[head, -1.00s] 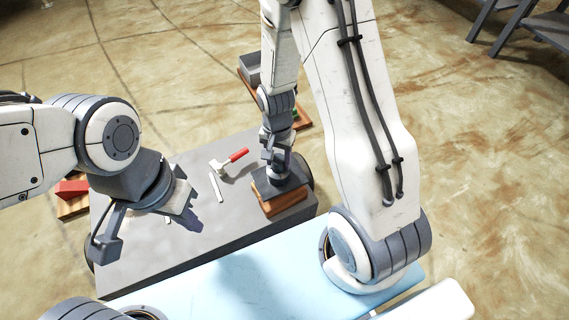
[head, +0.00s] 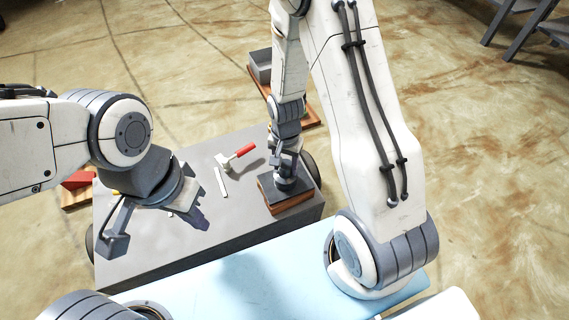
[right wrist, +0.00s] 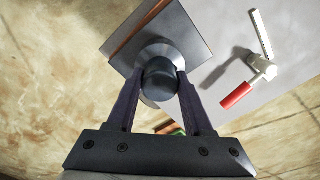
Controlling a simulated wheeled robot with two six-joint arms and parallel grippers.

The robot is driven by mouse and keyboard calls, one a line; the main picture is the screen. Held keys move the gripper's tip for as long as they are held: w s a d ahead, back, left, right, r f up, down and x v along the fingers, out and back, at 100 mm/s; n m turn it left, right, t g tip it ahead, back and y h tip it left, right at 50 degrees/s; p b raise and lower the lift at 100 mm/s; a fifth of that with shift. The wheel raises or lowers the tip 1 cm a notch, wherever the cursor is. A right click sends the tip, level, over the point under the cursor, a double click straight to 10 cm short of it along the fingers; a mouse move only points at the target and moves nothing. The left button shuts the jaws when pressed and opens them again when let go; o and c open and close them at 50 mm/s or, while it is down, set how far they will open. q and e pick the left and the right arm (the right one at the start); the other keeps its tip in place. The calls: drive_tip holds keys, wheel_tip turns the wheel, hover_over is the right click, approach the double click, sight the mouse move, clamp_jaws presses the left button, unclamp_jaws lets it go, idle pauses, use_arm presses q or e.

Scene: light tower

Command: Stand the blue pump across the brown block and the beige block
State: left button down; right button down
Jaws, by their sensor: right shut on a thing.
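My right gripper (head: 284,182) is shut on a dark blue-grey round part, which I take to be the blue pump (right wrist: 160,80). It is upright above a dark square plate (right wrist: 190,30); whether the plate belongs to the pump I cannot tell. In the head view the plate is low over a brown block (head: 292,207) at the table's right end, and they look to be touching. I cannot make out a separate beige block. My left gripper (head: 152,217) is open and empty over the left part of the table.
On the grey table (head: 215,230) lie a red-handled tool (head: 240,157) and a white strip (head: 221,182), left of the stack. Floor trays stand behind with a grey box (head: 262,66) and at left with a red thing (head: 80,180). A light blue surface (head: 240,275) is in front.

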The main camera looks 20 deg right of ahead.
drive_tip(key=shift+c, duration=1.5)
unclamp_jaws()
wheel_tip(320, 180, up, 12)
drive_tip(key=f+p, duration=0.1)
drive_tip(key=p, duration=0.5)
drive_tip(key=s+a+r+n, duration=0.65)
drive_tip(key=a+r, duration=0.25)
drive_tip(key=r, duration=0.2)
drive_tip(key=s+a+r+n, duration=0.2)
drive_tip(key=s+r+n, duration=0.1)
drive_tip(key=s+n, duration=0.1)
drive_tip(key=s+a+r+n+y, duration=0.1)
drive_tip(key=s+r+n, duration=0.2)
drive_tip(key=s+n, duration=0.2)
drive_tip(key=s, duration=0.2)
drive_tip(key=shift+s+a+r+p, duration=0.3)
drive_tip(key=shift+a, duration=0.05)
drive_tip(key=shift+r+n, duration=0.1)
drive_tip(key=shift+n, duration=0.15)
wheel_tip(320, 180, up, 35)
drive_tip(key=p, duration=3.5)
